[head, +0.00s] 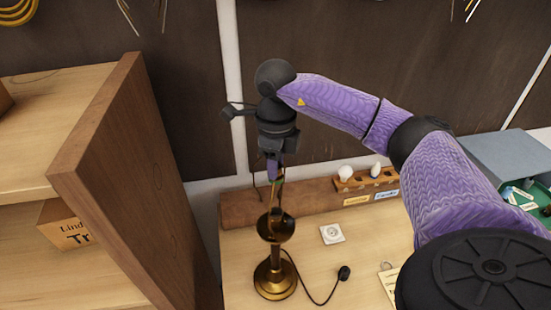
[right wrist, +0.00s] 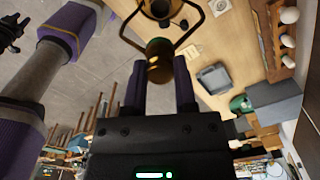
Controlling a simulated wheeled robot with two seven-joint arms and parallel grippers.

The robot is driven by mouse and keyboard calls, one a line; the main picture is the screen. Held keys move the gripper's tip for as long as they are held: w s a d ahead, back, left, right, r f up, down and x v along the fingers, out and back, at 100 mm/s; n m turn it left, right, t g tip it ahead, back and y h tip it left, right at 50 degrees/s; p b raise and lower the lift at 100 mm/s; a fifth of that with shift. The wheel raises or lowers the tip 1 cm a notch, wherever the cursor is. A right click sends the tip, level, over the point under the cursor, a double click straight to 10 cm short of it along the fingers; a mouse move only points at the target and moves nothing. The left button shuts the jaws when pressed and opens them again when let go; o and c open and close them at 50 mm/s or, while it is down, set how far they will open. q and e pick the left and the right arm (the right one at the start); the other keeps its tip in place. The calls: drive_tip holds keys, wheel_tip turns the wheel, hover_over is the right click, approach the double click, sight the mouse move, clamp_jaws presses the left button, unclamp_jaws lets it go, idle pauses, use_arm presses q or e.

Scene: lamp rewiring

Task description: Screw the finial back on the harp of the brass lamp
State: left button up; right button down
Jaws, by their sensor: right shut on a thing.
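The brass lamp (head: 275,275) stands upright on the bench, its round base flat on the wood. Its harp (right wrist: 127,25) is a thin brass loop, seen end-on from above in the right wrist view. My right gripper (head: 274,176) points down above the lamp, its purple fingers shut on the finial (right wrist: 159,60), a small brass cylinder. The finial sits at the crown of the harp; I cannot tell whether it is threaded on. In the head view the fingers mostly hide it.
A tall wooden shelf side (head: 140,180) stands left of the lamp. A wooden holder (head: 364,182) with bulbs is at the back, right of the lamp. A white socket plate (head: 332,233) and the cord's black plug (head: 344,272) lie on the bench. A green tray (head: 520,195) is far right.

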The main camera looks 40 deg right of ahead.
use_arm(q)
drive_tip(key=shift+r, duration=0.25)
use_arm(e)
drive_tip(key=m, duration=0.3)
